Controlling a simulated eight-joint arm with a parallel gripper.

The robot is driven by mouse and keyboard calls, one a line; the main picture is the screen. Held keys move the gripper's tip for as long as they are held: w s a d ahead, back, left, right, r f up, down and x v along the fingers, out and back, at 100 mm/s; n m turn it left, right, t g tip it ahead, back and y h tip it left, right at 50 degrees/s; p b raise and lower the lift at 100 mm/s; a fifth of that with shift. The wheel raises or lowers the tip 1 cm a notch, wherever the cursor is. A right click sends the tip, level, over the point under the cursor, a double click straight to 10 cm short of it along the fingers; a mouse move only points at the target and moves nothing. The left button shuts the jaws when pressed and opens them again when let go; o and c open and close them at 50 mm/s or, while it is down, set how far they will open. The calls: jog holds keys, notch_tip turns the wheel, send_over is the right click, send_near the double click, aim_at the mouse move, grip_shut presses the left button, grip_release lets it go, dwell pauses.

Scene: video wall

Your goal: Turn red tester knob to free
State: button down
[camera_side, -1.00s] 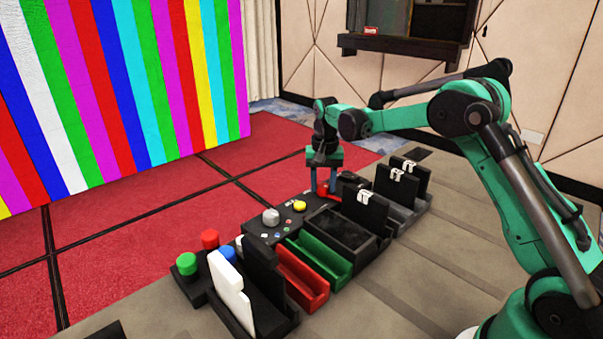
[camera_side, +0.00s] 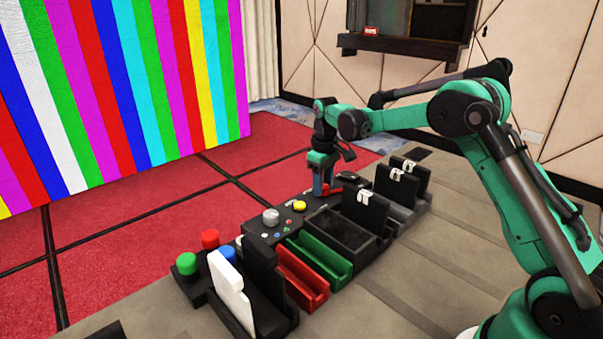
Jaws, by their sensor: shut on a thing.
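The tester (camera_side: 284,241) is a dark panel on the bench with a grey knob (camera_side: 271,217), a yellow knob (camera_side: 299,206) and a red knob (camera_side: 326,193) at its far end. My gripper (camera_side: 322,191) points down at the red knob, with its fingers closed around it. The fingers hide part of the red knob, and its pointer and any markings are too small to read.
Green (camera_side: 319,258) and red (camera_side: 302,278) trays and a black tray (camera_side: 341,231) stand in front of the tester. Upright dark plates (camera_side: 365,212) stand to the right. Green (camera_side: 187,264), red and blue buttons and a white plate (camera_side: 231,292) are nearer. Red floor lies beyond.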

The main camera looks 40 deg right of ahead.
jog(key=n, duration=0.4)
jog(key=shift+n, duration=0.3)
dwell(0.3)
jog(key=shift+c, duration=2.3)
grip_release()
jog(key=shift+r, duration=0.15)
jog(key=shift+r, duration=2.75)
